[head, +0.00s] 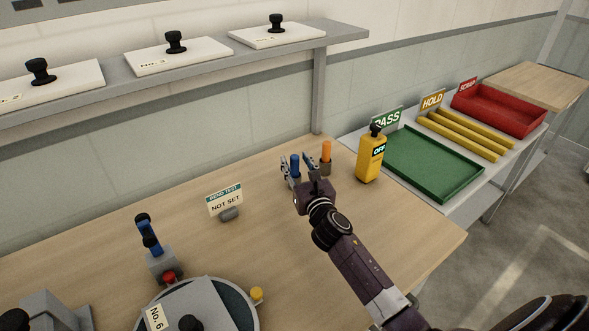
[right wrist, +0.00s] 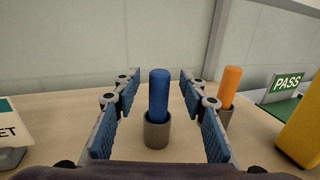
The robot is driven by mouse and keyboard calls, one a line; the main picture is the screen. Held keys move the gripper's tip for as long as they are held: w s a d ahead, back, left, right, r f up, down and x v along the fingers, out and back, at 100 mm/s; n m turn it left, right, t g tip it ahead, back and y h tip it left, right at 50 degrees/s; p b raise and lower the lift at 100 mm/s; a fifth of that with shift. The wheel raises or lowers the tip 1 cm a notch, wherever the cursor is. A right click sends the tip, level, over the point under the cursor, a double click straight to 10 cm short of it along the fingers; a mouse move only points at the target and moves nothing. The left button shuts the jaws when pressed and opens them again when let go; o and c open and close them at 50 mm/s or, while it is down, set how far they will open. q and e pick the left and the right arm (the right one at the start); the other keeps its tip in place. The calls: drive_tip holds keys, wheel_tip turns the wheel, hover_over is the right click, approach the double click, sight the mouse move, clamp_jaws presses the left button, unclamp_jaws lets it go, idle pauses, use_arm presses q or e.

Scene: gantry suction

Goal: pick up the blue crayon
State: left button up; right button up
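The blue crayon (head: 295,166) stands upright in a small grey-brown cup on the wooden table. In the right wrist view the blue crayon (right wrist: 159,95) rises from its cup (right wrist: 157,131), near the middle between the fingers. My right gripper (head: 304,168) is open, with a finger to each side of the crayon. In the right wrist view its blue-padded fingers (right wrist: 160,125) stand apart, with gaps on both sides of the crayon and no contact visible. My left gripper is not in view.
An orange crayon (head: 326,151) in its own cup stands close to the right. A yellow bottle-shaped device (head: 370,158) marked OFF is further right, before the green tray (head: 432,190). A "NOT SET" sign (head: 225,201) stands left. Table between sign and crayon is clear.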

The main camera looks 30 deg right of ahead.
drive_tip(key=shift+w+d, duration=0.1)
drive_tip(key=shift+w, duration=0.6)
drive_tip(key=shift+c, duration=1.5)
drive_tip(key=c, duration=0.5)
clamp_jaws()
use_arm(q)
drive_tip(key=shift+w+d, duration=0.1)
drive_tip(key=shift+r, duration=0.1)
use_arm(e)
drive_tip(key=shift+r, duration=0.1)
